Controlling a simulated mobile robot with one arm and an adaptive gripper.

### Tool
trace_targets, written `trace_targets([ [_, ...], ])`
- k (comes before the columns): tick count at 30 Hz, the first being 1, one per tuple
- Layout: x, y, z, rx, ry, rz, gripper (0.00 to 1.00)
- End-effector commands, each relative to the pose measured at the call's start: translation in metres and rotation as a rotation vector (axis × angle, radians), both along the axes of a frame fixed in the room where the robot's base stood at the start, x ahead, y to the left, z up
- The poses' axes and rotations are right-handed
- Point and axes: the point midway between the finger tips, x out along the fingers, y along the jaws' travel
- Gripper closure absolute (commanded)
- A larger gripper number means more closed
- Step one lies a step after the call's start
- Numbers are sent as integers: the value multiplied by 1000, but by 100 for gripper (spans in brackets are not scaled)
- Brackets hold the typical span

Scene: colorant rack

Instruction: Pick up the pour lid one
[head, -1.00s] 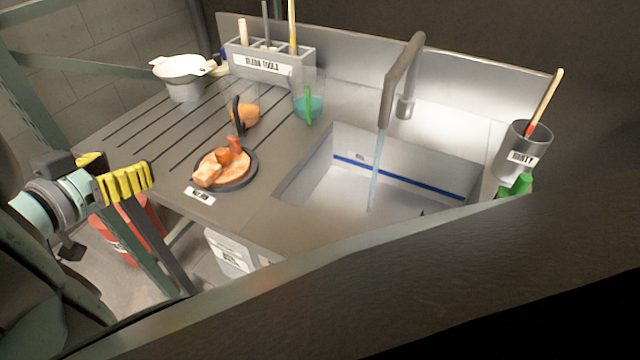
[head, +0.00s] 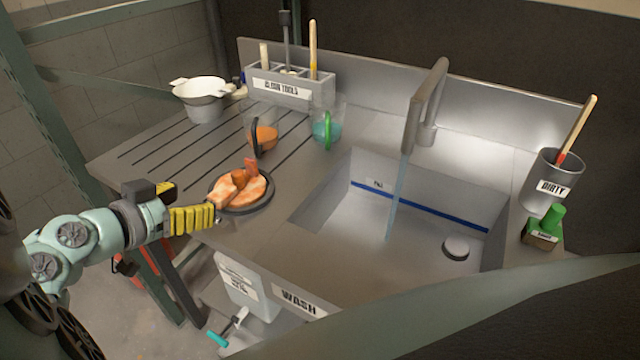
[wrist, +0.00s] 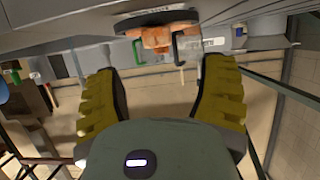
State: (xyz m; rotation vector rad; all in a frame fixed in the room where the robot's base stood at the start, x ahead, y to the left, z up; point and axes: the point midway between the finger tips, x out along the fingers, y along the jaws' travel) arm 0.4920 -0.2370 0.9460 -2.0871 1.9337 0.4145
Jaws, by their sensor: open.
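My gripper (head: 205,217) has yellow ribbed fingers and is at the left front edge of the counter, close to the round dark dish (head: 268,197). An orange and pale stained piece (head: 243,189) lies on the dish, with an upright orange part. I cannot tell for certain whether this is the pour lid. In the wrist view my gripper (wrist: 162,70) has its fingers spread wide with nothing between them. The dish (wrist: 128,23) and the orange piece (wrist: 165,38) show beyond the fingertips, upside down.
Two clear jugs stand behind the dish: one with orange liquid (head: 266,138), one with teal liquid (head: 325,130). A white pot (head: 203,92) and a tool holder (head: 284,88) stand at the back. The sink (head: 345,240) has running water. A "DIRTY" cup (head: 545,190) stands right.

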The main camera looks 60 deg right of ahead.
Motion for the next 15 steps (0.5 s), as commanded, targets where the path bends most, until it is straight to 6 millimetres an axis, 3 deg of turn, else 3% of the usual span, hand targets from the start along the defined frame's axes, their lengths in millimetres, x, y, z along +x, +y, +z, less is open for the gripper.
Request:
trace_targets([
  [6, 0, -21, -8, 1, 3, -9, 29],
  [15, 0, -32, -11, 0, 1, -8, 29],
])
